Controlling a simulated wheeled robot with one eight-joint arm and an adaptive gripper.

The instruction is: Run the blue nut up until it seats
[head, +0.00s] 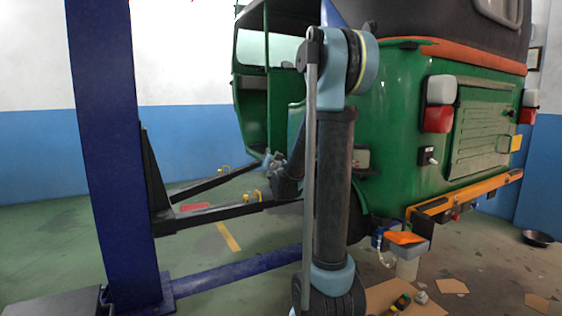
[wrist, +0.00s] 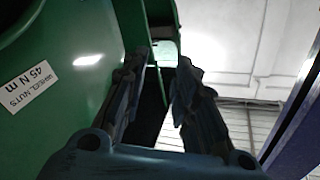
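I cannot make out the blue nut in either view. A small blue item (head: 378,237) sits low by the rear of the green rickshaw (head: 395,110) in the head view, but I cannot tell what it is. My gripper (head: 270,160) is small and partly hidden behind my arm, beside the rickshaw's left side. In the wrist view my gripper (wrist: 163,68) has its two fingers apart, with no held object visible between them. A green panel (wrist: 75,75) with a label reading "WHEEL NUTS 45 N m" (wrist: 30,88) is close on the left.
A blue lift post (head: 110,150) stands at the left, with black lift arms (head: 225,209) reaching toward the rickshaw. A blue floor beam (head: 240,267) runs low across. An orange item (head: 405,238) is below the rear bumper. A dark bowl (head: 537,238) lies on the floor at right.

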